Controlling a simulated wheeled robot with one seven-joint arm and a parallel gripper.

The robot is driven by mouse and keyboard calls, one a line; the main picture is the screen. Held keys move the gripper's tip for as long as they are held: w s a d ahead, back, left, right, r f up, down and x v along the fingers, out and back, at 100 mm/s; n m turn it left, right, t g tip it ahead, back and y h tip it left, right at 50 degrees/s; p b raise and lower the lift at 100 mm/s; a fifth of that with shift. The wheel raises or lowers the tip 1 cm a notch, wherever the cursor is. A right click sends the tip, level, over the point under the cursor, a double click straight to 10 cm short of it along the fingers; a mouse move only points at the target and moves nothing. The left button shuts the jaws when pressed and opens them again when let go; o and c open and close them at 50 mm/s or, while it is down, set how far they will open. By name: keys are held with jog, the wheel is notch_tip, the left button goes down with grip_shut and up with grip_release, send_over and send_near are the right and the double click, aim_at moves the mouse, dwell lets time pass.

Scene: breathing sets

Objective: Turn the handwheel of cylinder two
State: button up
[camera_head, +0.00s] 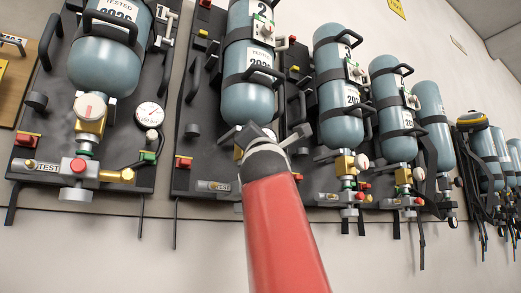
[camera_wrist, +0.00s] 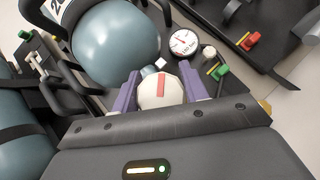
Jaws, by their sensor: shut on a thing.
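The cylinder (camera_head: 250,80) marked 2 is a blue-grey bottle with dark bands, hanging valve-down on the second board from the left. It also shows in the wrist view (camera_wrist: 115,45). My gripper (camera_head: 264,135) is at its lower end in the head view, where my red arm hides the valve. In the wrist view its purple fingers (camera_wrist: 160,86) stand on both sides of a round white handwheel (camera_wrist: 150,95) with a red stripe and are shut on it. The stripe points nearly straight up in that picture.
A pressure gauge (camera_wrist: 184,42) and a green-and-yellow fitting (camera_wrist: 219,72) sit close right of the fingers. A neighbouring set (camera_head: 108,65) hangs left; more cylinders (camera_head: 340,95) hang right. Black straps dangle below the boards. The wall below is bare.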

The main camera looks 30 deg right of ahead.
jog(key=m+g+h+p, duration=0.1)
jog(key=m+g, duration=0.1)
jog(key=m, duration=0.2)
jog(key=shift+r+g+h+p, duration=0.1)
jog(key=shift+g+h+p, duration=0.3)
jog(key=m+g+p, duration=0.2)
jog(key=m+p, duration=0.1)
jog(key=m+g+p, duration=0.1)
jog(key=m+g, duration=0.1)
jog(key=shift+d, duration=0.25)
jog(key=m+g+p, duration=0.1)
jog(key=p, duration=0.1)
jog(key=m+g+p, duration=0.1)
jog(key=m+p, duration=0.1)
jog(key=p, duration=0.1)
jog(key=shift+f+y, duration=0.35)
jog(key=shift+y, duration=0.05)
jog(key=shift+d+f+m+g+y+p, duration=0.2)
jog(key=shift+m+g+y+p, duration=0.45)
jog(key=shift+m, duration=0.35)
jog(key=shift+s, duration=0.1)
jog(key=shift+a+f, duration=0.15)
jog(key=shift+f, duration=0.1)
jog(key=o, duration=1)
